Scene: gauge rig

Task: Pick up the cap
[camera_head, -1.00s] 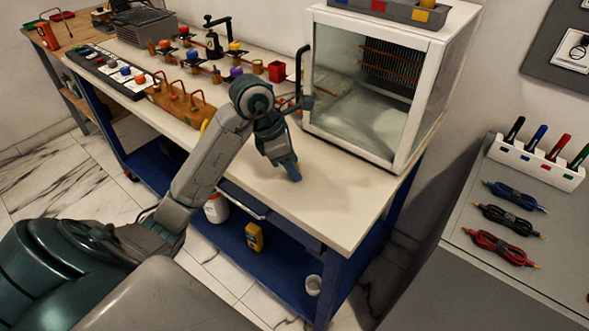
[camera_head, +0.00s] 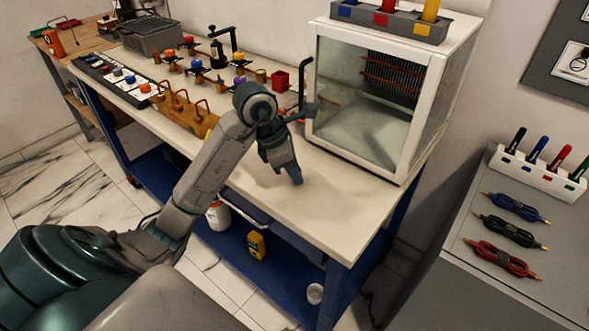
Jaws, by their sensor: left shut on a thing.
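My left gripper (camera_head: 291,173) points down over the pale bench top, in front of the glass-fronted cabinet. My right gripper is not in view.
The white cabinet (camera_head: 399,180) stands right of the gripper, with a dark handle (camera_head: 302,82) at its left. Copper pipes on a wooden block (camera_head: 178,112), valves and a red box (camera_head: 280,80) stand to the left. The bench's near right part (camera_head: 345,220) is clear.

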